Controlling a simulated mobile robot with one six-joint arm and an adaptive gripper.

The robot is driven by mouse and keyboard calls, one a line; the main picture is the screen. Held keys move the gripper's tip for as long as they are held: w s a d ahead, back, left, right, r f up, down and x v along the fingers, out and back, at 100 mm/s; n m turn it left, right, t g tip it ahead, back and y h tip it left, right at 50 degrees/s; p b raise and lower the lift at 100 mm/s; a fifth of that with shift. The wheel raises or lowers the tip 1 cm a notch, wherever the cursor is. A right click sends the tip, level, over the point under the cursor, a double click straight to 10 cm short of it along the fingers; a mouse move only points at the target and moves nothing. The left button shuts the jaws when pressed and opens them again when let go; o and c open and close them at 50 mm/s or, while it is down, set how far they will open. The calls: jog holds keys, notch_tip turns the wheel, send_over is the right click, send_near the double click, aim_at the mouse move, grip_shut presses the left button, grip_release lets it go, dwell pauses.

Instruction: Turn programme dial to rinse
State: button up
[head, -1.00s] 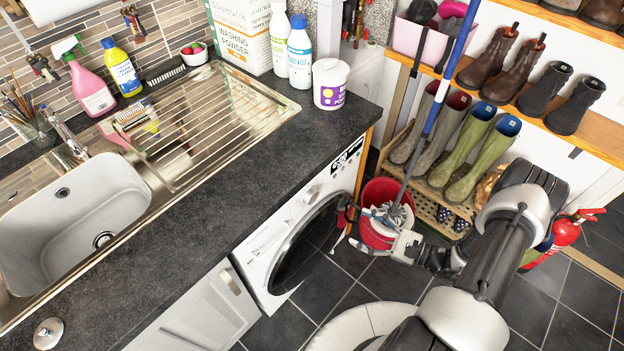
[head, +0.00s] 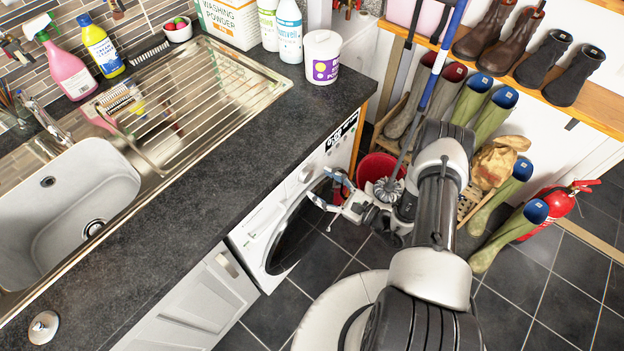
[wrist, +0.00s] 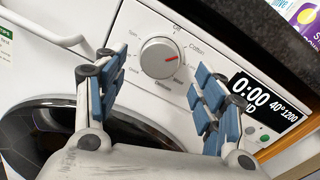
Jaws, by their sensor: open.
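The white washing machine (head: 262,238) stands under the dark worktop. Its round silver-grey programme dial (wrist: 160,58) sits on the front panel, with a red mark pointing to the right and slightly up in the wrist view. Printed labels ring the dial; one at upper right looks like "Cotton", and I cannot pick out rinse. My gripper (wrist: 154,78) is open and empty, its blue-padded fingers on either side of the dial in the picture. I cannot tell any contact. In the head view my gripper (head: 328,196) is in front of the machine's door, near the dial (head: 305,174).
The display (wrist: 262,104) reads 0:00, 40° and 1200. The worktop edge (wrist: 250,40) overhangs the panel. A red bucket (head: 374,168) with a mop stands just beyond my gripper. Wellies (head: 492,122) and a fire extinguisher (head: 562,203) are to the right.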

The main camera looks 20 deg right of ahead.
aim_at(309, 177)
jog(key=shift+b+x, duration=0.3)
jog(key=shift+x, duration=1.9)
jog(key=shift+c, duration=0.3)
jog(key=c, duration=1)
